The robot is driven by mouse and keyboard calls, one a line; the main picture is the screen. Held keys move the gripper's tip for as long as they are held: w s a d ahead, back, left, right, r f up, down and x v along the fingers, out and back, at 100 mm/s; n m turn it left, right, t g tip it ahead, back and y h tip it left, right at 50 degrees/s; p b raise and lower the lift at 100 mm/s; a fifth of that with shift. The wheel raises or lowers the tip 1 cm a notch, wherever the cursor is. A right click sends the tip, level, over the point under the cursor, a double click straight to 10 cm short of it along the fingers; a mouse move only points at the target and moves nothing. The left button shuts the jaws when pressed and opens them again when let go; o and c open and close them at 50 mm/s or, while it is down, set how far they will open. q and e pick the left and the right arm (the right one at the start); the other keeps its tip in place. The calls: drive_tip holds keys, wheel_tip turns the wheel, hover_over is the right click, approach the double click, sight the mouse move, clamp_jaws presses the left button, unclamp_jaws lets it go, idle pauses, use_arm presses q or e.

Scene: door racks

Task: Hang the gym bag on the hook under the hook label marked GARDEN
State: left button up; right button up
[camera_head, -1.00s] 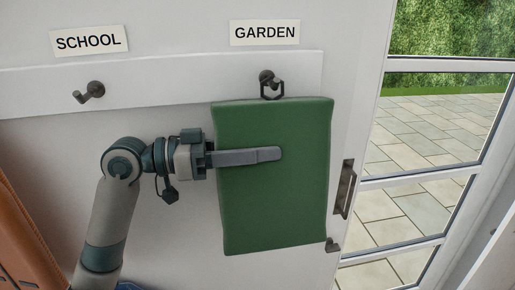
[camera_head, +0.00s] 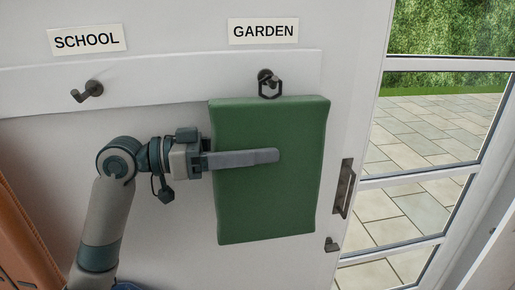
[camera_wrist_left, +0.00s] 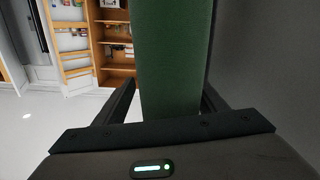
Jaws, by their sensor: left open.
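The green gym bag (camera_head: 268,205) hangs flat against the white door below the GARDEN label (camera_head: 263,31). Its dark loop (camera_head: 270,93) appears to be over the dark hook (camera_head: 265,75) under that label. My left gripper (camera_head: 275,156) reaches in from the left, with one finger across the front of the bag; the other finger is hidden behind it. In the left wrist view, the bag (camera_wrist_left: 172,60) stands between the open fingers (camera_wrist_left: 165,100), with gaps at both sides. My right gripper is out of view.
The SCHOOL label (camera_head: 87,39) has an empty hook (camera_head: 88,91) below it. A dark door handle (camera_head: 343,188) and a small dark fitting (camera_head: 332,244) are right of the bag. A brown item (camera_head: 22,240) is at the lower left. Glass panes show paving at right.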

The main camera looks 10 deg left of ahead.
sight(216, 150)
use_arm(q)
drive_tip(key=b+v, duration=0.3)
drive_tip(key=v, duration=0.4)
drive_tip(key=shift+b, duration=0.4)
drive_tip(key=shift+w+a, duration=0.1)
